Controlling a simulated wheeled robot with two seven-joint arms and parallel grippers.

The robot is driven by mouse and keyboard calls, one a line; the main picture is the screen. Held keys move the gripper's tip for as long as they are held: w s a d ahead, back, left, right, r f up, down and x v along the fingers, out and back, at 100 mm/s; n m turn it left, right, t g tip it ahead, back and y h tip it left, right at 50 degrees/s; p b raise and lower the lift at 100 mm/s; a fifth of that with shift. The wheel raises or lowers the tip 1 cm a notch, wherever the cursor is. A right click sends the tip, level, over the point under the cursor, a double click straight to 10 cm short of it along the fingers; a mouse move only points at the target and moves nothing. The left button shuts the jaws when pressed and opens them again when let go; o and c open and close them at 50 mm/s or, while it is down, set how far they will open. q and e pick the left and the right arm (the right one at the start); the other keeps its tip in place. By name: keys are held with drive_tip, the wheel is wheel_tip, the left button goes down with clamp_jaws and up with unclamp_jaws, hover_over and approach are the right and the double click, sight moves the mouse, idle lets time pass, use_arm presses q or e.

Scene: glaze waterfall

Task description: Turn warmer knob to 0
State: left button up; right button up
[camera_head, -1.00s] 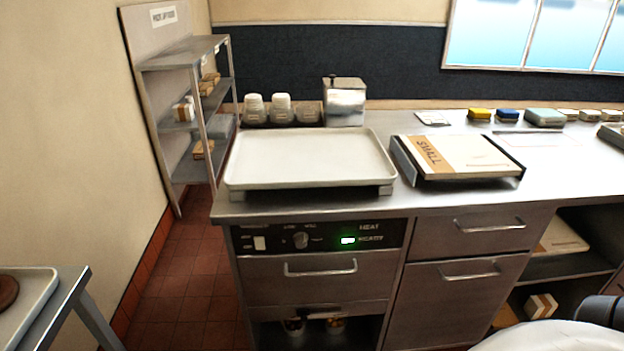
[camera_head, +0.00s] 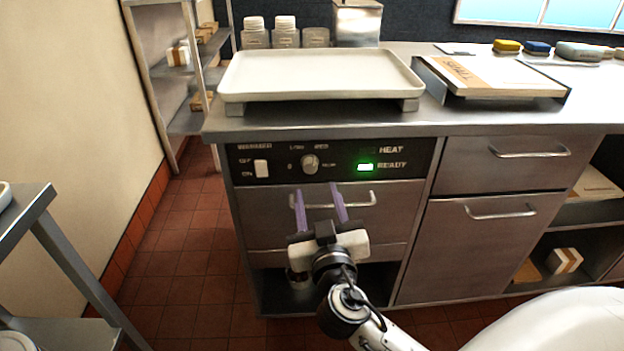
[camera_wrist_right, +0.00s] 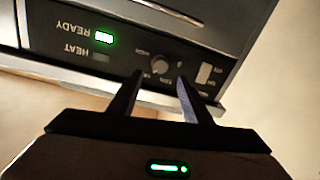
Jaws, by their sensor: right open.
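The warmer knob (camera_head: 310,164) is a small round grey dial on the black control panel (camera_head: 345,149) of the warmer. It also shows in the right wrist view (camera_wrist_right: 160,65), between the fingertips in the picture. Its exact setting is too small to read. My right gripper (camera_head: 319,193) is open and empty, with its two fingers pointing at the panel just below the knob in the head view. The fingers show in the right wrist view (camera_wrist_right: 159,78) too, apart from each other. I cannot tell whether they touch the panel. My left gripper is not in view.
A white on/off switch (camera_head: 261,168) is left of the knob, and a green READY light (camera_head: 365,167) glows to its right. A drawer handle (camera_head: 350,201) lies behind the fingers. A pale tray (camera_head: 318,76) sits on top. A metal table (camera_head: 22,232) stands at the left.

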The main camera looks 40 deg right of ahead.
sight(311, 170)
drive_tip(key=x, duration=0.8)
drive_tip(key=shift+w+p, duration=0.25)
drive_tip(key=shift+p, duration=0.1)
drive_tip(key=c, duration=1.1)
